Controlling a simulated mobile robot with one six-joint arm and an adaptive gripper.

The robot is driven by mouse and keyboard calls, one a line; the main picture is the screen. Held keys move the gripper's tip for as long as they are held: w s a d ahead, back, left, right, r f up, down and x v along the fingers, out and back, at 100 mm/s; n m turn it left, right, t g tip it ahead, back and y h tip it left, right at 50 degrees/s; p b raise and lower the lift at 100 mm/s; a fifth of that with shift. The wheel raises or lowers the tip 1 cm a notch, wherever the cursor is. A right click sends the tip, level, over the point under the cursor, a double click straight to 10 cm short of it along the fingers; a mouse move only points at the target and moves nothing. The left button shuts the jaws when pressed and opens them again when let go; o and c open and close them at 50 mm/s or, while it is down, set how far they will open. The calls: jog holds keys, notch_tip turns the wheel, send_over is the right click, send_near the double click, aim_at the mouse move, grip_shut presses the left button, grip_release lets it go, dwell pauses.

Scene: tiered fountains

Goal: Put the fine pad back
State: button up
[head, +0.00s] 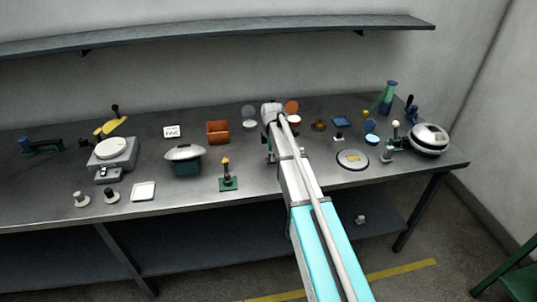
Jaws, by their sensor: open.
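A small white card (172,131) with dark print, seemingly the word FINE, stands at the back left of the steel bench. I cannot tell for sure which thing is the fine pad. A round grey disc (352,160) with a yellowish patch lies flat to the right of my arm. A white square dish (144,191) lies near the bench's front left. My gripper (271,156) hangs over the middle of the bench, left of my arm's link. It is open; its fingertips are small and partly hidden, and nothing is visibly held.
A white-topped scale (111,152), a domed dark-green device (185,158), an orange bin (218,132) and a green stand (228,176) are left of my arm. Lidded round pots, a blue block (341,121), a green flask (387,97) and a silver dome (429,138) are right. A shelf (210,32) runs above.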

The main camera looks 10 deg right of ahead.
notch_tip(320, 180, up, 12)
jog(key=p, duration=1.1)
jog(key=shift+p, duration=0.3)
dwell(0.4)
jog(key=shift+s, duration=0.1)
jog(key=s+a+m, duration=0.1)
jog(key=s+m, duration=1.7)
jog(key=s, duration=1.1)
